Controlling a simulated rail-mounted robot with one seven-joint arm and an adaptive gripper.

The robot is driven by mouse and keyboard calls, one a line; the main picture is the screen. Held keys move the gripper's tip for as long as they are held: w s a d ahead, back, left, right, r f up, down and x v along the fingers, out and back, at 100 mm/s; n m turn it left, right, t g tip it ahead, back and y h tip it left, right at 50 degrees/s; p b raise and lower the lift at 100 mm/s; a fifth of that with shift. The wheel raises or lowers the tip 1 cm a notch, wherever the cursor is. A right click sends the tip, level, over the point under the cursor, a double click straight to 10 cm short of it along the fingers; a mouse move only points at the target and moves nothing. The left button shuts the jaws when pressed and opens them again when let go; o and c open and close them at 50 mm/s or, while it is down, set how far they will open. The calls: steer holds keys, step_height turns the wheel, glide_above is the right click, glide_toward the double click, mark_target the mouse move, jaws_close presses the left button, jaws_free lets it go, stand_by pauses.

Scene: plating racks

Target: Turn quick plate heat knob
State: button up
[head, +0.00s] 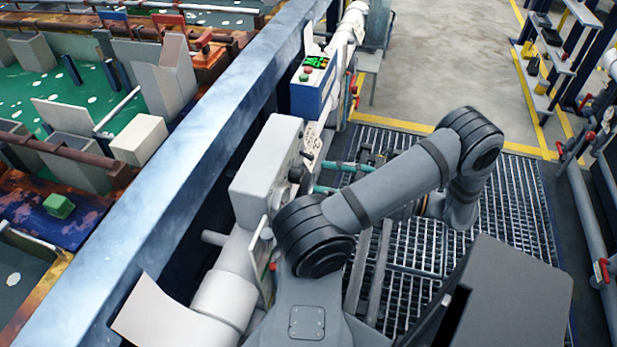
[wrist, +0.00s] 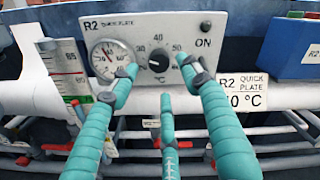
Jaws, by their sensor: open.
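The quick plate heat knob (wrist: 158,63) is a small black dial on a white panel (wrist: 235,22) marked R2 QUICK PLATE, with temperature numbers around it. Its light pointer mark is too small to read surely. In the head view, my gripper (head: 318,178) reaches left toward the white control box (head: 262,165); the knob cannot be made out surely there.
A round gauge (wrist: 110,58) sits left of the knob, and an ON lamp (wrist: 206,27) at the upper right. A label (wrist: 242,92) hangs below right. Pipes with red valves run underneath. A blue control box (head: 313,90) stands farther back, beside the long tank edge.

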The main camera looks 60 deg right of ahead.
mark_target(302, 177)
steer(key=x, duration=0.5)
steer(key=shift+w+a, duration=0.15)
steer(key=shift+w, duration=0.1)
steer(key=c, duration=0.3)
steer(key=c, duration=0.7)
steer(key=shift+w, duration=0.1)
steer(key=shift+c, duration=0.6)
steer(key=shift+p, duration=0.35)
